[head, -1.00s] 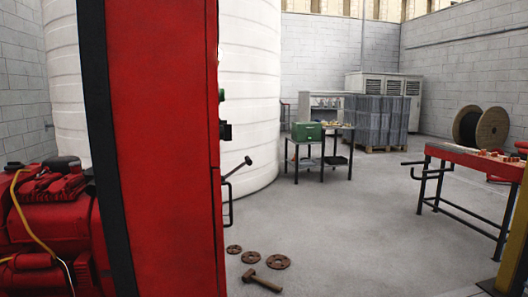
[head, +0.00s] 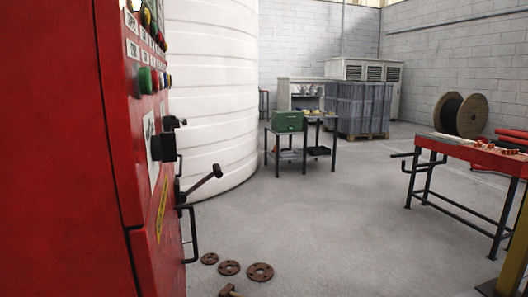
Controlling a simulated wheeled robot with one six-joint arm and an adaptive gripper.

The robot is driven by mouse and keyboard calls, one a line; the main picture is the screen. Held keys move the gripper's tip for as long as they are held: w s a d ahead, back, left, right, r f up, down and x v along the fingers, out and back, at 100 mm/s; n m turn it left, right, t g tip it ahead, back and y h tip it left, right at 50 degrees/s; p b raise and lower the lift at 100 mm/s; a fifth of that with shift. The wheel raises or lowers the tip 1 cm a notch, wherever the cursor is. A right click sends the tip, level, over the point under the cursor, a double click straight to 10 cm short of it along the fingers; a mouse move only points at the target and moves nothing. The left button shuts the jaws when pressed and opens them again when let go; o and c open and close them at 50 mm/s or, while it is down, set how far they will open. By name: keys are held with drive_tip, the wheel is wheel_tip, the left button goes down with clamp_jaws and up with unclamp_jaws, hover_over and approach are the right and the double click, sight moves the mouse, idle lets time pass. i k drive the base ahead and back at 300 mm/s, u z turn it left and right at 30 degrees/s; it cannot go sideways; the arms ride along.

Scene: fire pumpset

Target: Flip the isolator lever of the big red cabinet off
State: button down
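The big red cabinet (head: 75,150) fills the left of the head view, seen from its side edge with its front panel at a steep angle. A dark lever with a rounded end (head: 203,184) sticks out from the front, angled up and to the right; I take it for the isolator lever. A black handle-like part (head: 165,147) sits above it, and a dark bar handle (head: 192,235) hangs below. The labels are too oblique to read. My gripper is not in view.
Coloured buttons (head: 150,80) line the cabinet's upper front. A white tank (head: 212,100) stands behind, a red workbench (head: 470,152) at right. The middle floor is clear.

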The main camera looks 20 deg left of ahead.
sight(217, 173)
drive_tip(key=u, duration=0.35)
drive_tip(key=i, duration=0.9)
drive_tip(key=u, duration=0.85)
